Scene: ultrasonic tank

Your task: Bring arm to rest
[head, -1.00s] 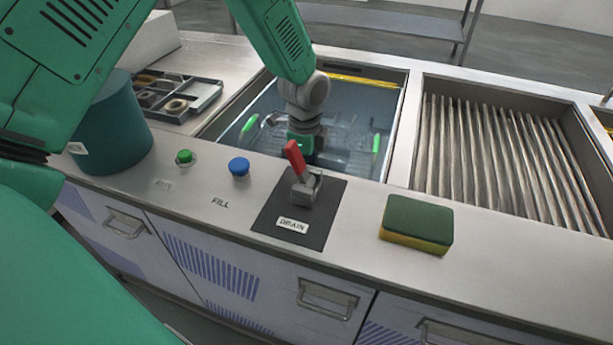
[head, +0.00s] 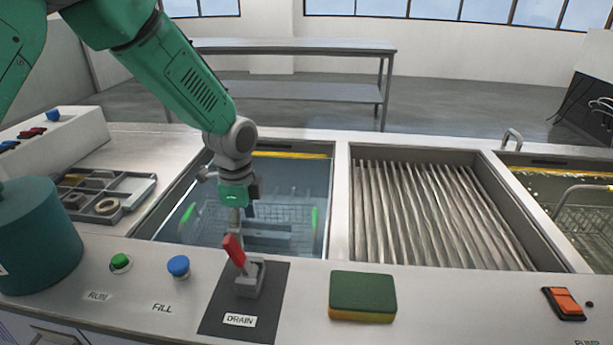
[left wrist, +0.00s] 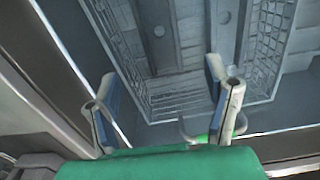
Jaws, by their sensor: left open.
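My left arm comes in from the upper left in the head view. Its left gripper (head: 237,212) hangs over the near part of the water-filled tank (head: 324,205), just behind the red-handled DRAIN lever (head: 236,252). The lever partly hides the fingers there. In the left wrist view the left gripper (left wrist: 162,95) has its two fingers wide apart with nothing between them. Beyond them is a wire basket (left wrist: 168,100) in the tank. I cannot tell from the head view whether a fingertip touches the lever. My right gripper is not in view.
On the front ledge are a green RUN button (head: 120,262), a blue FILL button (head: 178,266), a sponge (head: 362,297) and an orange switch (head: 563,302). A teal canister (head: 38,238) and a parts tray (head: 135,183) stand left. A ribbed basin (head: 430,210) lies right.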

